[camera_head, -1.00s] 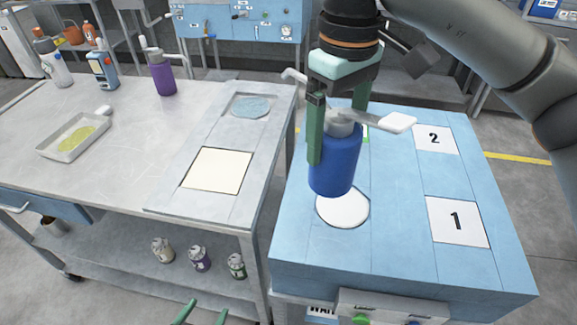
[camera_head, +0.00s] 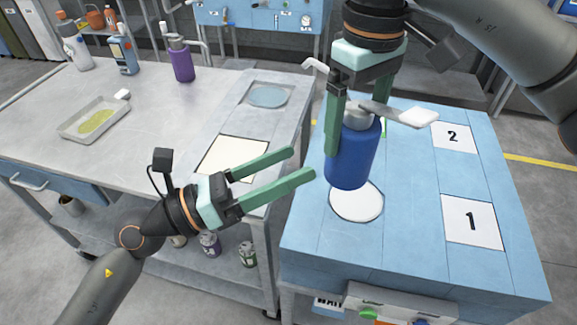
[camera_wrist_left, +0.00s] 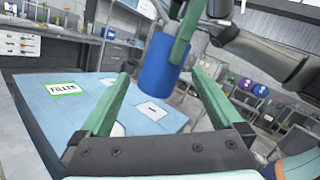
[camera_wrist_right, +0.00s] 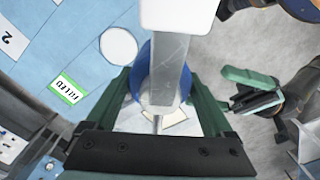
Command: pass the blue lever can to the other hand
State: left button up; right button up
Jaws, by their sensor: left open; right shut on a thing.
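The blue lever can (camera_head: 352,155) has a grey top with a spout and a pale lever (camera_head: 400,114). My right gripper (camera_head: 352,118) comes from above and is shut on the can, holding it upright above the blue bench. The can also shows in the left wrist view (camera_wrist_left: 158,64) beyond the fingers, and from above in the right wrist view (camera_wrist_right: 184,86), partly hidden by its lever. My left gripper (camera_head: 303,165) is open and empty, pointing right at the can, with its fingertips a little left of it and apart from it.
The blue bench (camera_head: 410,220) has a white disc (camera_head: 357,202) below the can and plates marked 1 (camera_head: 472,221) and 2 (camera_head: 454,137). The grey table (camera_head: 150,130) carries a purple can (camera_head: 181,62), a tray (camera_head: 94,120) and a cream square (camera_head: 228,154).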

aim_at(363, 148)
pick_arm(q)
jog(key=m+y, duration=0.1)
jog(key=m, duration=0.1)
jog(key=d+m+g, duration=0.1)
jog(key=m, duration=0.2)
jog(key=shift+d+f+y, duration=0.1)
jog(key=shift+f+y, duration=0.05)
jog(key=shift+y, duration=0.25)
jog(key=x, duration=1.1)
jog(key=shift+s+d, duration=0.1)
jog(key=shift+d, duration=0.25)
jog(key=shift+a, duration=0.15)
jog(key=c, duration=1.6)
pick_arm(e)
jog(key=shift+s, duration=0.1)
jog(key=o, duration=1.6)
jog(key=shift+c, duration=0.2)
